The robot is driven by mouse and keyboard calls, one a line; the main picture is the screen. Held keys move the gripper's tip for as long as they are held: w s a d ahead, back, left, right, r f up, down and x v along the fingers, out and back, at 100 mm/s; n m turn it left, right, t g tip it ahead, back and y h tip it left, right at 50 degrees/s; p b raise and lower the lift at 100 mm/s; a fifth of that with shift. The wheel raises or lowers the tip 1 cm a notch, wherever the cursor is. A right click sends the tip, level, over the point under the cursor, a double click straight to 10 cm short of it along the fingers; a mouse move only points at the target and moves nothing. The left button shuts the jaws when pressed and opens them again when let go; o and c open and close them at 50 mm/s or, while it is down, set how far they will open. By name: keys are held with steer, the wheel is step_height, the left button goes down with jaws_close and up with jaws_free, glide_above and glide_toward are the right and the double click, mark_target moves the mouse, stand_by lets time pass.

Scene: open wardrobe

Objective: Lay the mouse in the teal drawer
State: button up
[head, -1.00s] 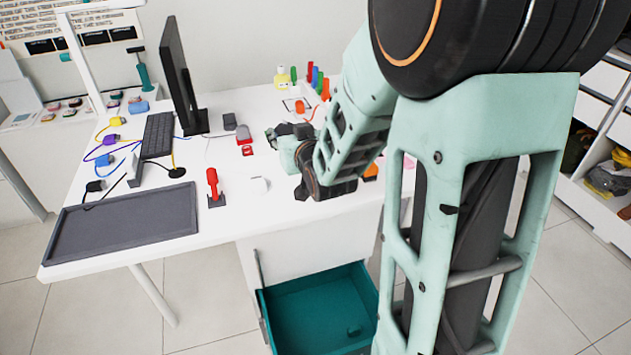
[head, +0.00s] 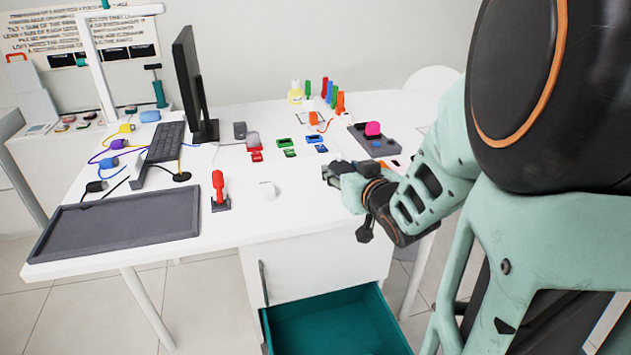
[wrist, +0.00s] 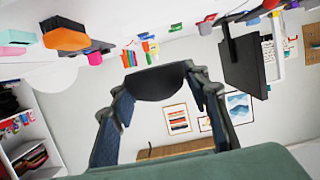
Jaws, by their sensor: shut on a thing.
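The teal drawer (head: 335,325) is pulled open under the desk's right part, and the visible part of its floor is bare. Its front is cut off by the picture's lower edge. My gripper (head: 332,172) is over the desk's right front area, above and behind the drawer, with its fingers toward the left. In the wrist view my gripper (wrist: 158,85) is shut on a dark, rounded thing, which looks like the mouse (wrist: 156,84). It sits between both fingertips. In the head view it is hard to tell from the dark fingers.
On the white desk (head: 240,222) are a dark tray (head: 120,222), a monitor (head: 190,85), a keyboard (head: 165,142), a red upright tool (head: 218,190) and a small white item (head: 268,188). A grey organizer (head: 365,140) stands behind my gripper. Space above the drawer is clear.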

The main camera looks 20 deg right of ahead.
steer(key=d+f+b+x, duration=0.1)
steer(key=d+x, duration=0.1)
steer(key=x, duration=0.8)
glide_above(333, 189)
steer(key=s, duration=0.1)
step_height(333, 189, down, 5)
steer(key=shift+a+r+b, duration=0.1)
steer(key=shift+r+b, duration=0.05)
steer(key=shift+b, duration=0.3)
steer(key=shift+w+f, duration=0.2)
steer(key=shift+f, duration=0.1)
steer(key=shift+w+f+b, duration=0.2)
steer(key=shift+f, duration=0.6)
steer(key=shift+w+f+b, duration=0.15)
steer(key=shift+f+b, duration=0.05)
steer(key=shift+f, duration=0.65)
steer(key=shift+f, duration=0.15)
steer(key=shift+f, duration=0.1)
steer(key=o, duration=1.2)
steer(key=shift+c, duration=0.2)
steer(key=shift+p, duration=0.3)
